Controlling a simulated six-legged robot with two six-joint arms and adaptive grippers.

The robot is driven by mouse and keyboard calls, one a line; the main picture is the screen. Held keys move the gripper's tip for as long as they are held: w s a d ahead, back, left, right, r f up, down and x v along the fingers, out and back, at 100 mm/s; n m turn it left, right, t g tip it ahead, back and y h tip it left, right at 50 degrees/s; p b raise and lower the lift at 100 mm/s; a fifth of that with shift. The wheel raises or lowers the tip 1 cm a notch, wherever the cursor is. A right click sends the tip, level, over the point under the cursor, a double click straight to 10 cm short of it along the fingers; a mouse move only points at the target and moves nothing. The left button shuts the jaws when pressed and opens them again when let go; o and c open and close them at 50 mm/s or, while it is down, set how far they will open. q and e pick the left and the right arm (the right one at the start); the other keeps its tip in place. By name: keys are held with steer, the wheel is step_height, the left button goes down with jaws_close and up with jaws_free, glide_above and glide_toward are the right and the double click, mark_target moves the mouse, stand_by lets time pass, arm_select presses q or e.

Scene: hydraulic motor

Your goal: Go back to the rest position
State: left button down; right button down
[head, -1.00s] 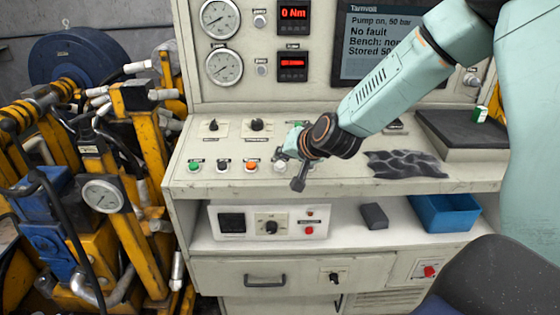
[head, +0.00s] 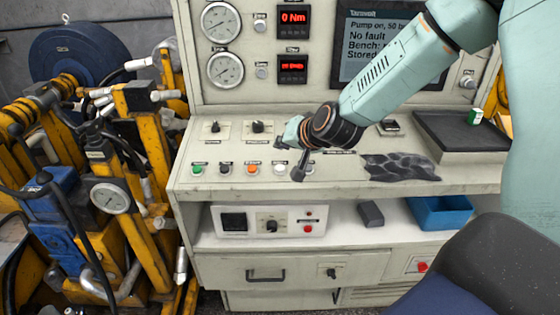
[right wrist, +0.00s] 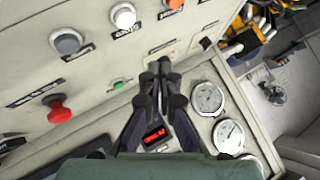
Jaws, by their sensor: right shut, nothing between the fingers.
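My right gripper (head: 291,160) hangs in front of the bench's control panel, near the row of push buttons (head: 252,169), at the end of the pale green arm coming in from the upper right. In the right wrist view its dark fingers (right wrist: 160,78) are together, with nothing between them. No contact with the panel can be made out. My left gripper is in neither view.
The test bench (head: 330,186) has gauges (head: 225,69), red displays (head: 293,68) and a screen above. A blue bin (head: 441,213) and dark block (head: 370,214) sit on its shelf. Yellow machinery (head: 140,200) crowds the left. A chair (head: 480,265) stands front right.

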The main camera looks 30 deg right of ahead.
steer(key=shift+f, duration=0.1)
stand_by(0.7)
steer(key=shift+s, duration=0.1)
steer(key=shift+s+a+f, duration=0.7)
steer(key=shift+s+a, duration=0.05)
steer(key=shift+a, duration=0.15)
steer(key=s+a+f+n+g+b, duration=0.2)
steer(key=s+a+f+b, duration=0.2)
steer(key=s+f, duration=0.55)
steer(key=s+a+f+n+g+b, duration=0.2)
steer(key=s+a+f+g+b, duration=0.3)
steer(key=f, duration=0.7)
steer(key=s+a+f+n+g+b, duration=0.1)
steer(key=s+f+b, duration=0.1)
steer(key=s+f, duration=0.6)
steer(key=s+a+f+n+g+b, duration=0.1)
steer(key=s+f+n+g+b, duration=0.1)
steer(key=s+f, duration=0.6)
steer(key=s+b, duration=0.1)
steer(key=s, duration=0.6)
steer(key=shift+a+f+g, duration=0.15)
steer(key=shift+a+g, duration=0.05)
steer(key=shift+g, duration=0.1)
